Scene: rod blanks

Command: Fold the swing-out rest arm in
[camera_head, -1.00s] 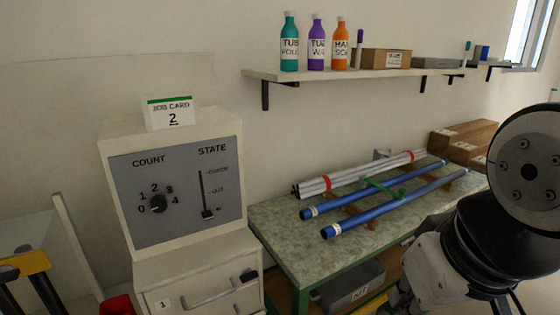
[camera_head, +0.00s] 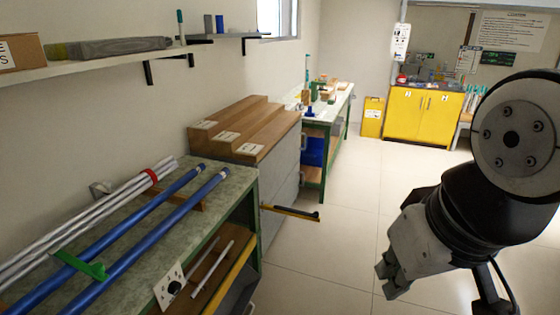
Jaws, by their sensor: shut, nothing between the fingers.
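A yellow bar with a black end, which looks like the swing-out rest arm (camera_head: 289,212), sticks out to the right from the front of the grey cabinet beside the green-framed bench. It stands out over the floor. My gripper (camera_head: 388,282) is at the lower right, pointing down, shut and empty. It is well apart from the bar in the picture, to its right and lower. Where the bar joins its mount is hard to make out.
Blue and silver rods (camera_head: 130,225) lie on the bench at left. Stepped wooden blocks (camera_head: 245,130) top the grey cabinet (camera_head: 282,185). A yellow cupboard (camera_head: 422,112) stands at the back. The tiled floor (camera_head: 345,220) between is clear.

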